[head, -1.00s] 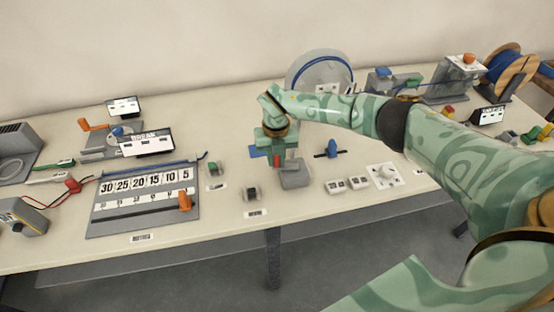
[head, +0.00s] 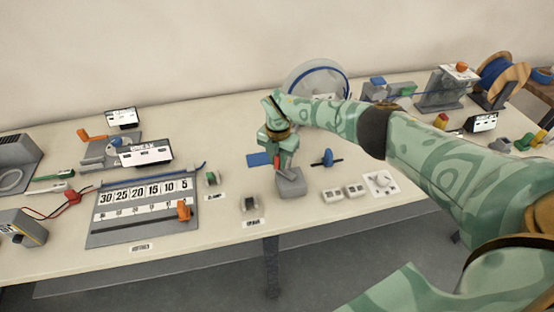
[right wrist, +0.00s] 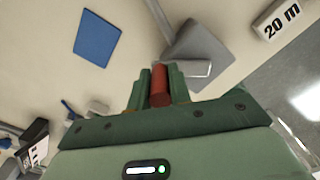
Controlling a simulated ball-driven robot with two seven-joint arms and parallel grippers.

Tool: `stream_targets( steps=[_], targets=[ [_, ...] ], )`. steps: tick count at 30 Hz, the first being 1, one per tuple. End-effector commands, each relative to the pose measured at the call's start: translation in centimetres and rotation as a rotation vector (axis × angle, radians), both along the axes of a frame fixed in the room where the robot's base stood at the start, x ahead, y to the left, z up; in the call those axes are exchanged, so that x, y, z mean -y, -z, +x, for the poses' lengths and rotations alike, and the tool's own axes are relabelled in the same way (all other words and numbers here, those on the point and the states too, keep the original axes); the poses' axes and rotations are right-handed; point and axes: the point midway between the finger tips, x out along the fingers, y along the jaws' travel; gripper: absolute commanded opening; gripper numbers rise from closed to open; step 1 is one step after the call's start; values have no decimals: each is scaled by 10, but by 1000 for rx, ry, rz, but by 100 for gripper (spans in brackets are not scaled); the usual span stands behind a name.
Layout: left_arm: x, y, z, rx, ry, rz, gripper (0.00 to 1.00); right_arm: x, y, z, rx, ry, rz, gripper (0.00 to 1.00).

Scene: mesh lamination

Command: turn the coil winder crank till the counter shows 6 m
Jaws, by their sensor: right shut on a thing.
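My right gripper (head: 280,148) points down over the table and is shut on a red handle (right wrist: 159,85), which shows upright between the fingers in the right wrist view. Beside the handle is a light grey bar (right wrist: 185,69), in front of a grey block (right wrist: 200,42). In the head view the grey block (head: 291,185) sits just below my gripper. A round drum with a blue rim (head: 318,78) stands behind my right wrist, partly hidden by it. A small dark-framed display (head: 481,122) stands at the right; its reading is too small to tell. My left gripper is out of view.
A blue flat pad (head: 258,159) lies left of my gripper. A blue-knobbed part (head: 328,157), white blocks (head: 356,191) and a dial plate (head: 381,183) lie to its right. A cable spool (head: 500,78) stands far right. A length board (head: 143,209) lies left.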

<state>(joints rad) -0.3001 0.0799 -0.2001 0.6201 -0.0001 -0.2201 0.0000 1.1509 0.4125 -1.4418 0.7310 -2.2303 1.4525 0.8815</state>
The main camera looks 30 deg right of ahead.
Motion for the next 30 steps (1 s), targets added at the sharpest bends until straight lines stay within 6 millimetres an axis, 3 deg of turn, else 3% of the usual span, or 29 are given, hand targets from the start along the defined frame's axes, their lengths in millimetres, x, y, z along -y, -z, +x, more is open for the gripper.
stream_targets(
  steps=[15, 16, 18, 26, 30],
  targets=[
    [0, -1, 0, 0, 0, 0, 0, 0, -1, 1, 3, 17, 1, 0],
    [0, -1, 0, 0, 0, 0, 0, 0, -1, 1, 3, 16, 1, 28],
    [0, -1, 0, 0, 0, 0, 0, 1, -1, 1, 2, 16, 0, 41],
    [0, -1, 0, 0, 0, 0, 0, 1, -1, 1, 1, 16, 1, 41],
    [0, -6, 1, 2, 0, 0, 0, 0, -14, 2, 4, 15, 1, 41]
  ],
)
